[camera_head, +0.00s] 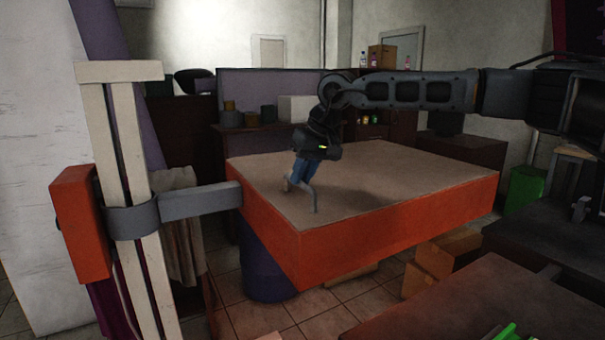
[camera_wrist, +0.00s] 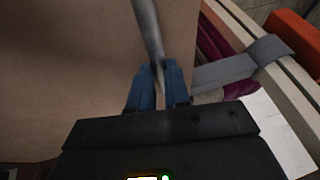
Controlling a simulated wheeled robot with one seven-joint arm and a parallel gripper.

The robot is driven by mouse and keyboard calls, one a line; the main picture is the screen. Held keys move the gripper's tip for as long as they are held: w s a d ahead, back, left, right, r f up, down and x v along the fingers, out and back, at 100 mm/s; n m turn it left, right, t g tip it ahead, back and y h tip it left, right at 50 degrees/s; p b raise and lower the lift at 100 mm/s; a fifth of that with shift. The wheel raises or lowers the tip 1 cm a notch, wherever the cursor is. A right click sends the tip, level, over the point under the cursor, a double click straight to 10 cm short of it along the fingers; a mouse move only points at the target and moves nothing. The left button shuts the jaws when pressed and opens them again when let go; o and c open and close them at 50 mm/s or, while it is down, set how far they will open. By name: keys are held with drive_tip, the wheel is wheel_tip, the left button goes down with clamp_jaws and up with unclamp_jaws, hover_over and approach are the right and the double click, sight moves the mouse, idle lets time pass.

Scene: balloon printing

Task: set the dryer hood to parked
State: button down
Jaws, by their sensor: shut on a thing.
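The dryer hood is a large orange-sided slab (camera_head: 400,225) with a flat tan top. A grey arm (camera_head: 200,202) joins it to a white post (camera_head: 128,200) at the left. A thin grey bent handle (camera_head: 314,197) stands on the tan top. My gripper (camera_head: 299,182) reaches down over the hood from the right, its blue fingers shut on the handle. In the wrist view, the grey handle (camera_wrist: 148,30) runs down between the blue fingertips of my gripper (camera_wrist: 160,78). The fingers hide part of the handle.
An orange block (camera_head: 80,224) sits on the post. Cardboard boxes (camera_head: 440,260) and a dark blue drum (camera_head: 265,265) stand on the tiled floor under the hood. Dark tables (camera_head: 470,305) fill the front right. A green bin (camera_head: 524,187) is beyond them.

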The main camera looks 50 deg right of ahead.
drive_tip(key=shift+w+d+r, duration=0.1)
drive_tip(key=shift+d, duration=0.3)
drive_tip(key=c, duration=1.3)
unclamp_jaws()
drive_tip(key=shift+o, duration=1)
drive_tip(key=shift+a, duration=0.1)
drive_tip(key=b+v, duration=0.1)
drive_tip(key=v, duration=0.6)
drive_tip(key=shift+r, duration=0.3)
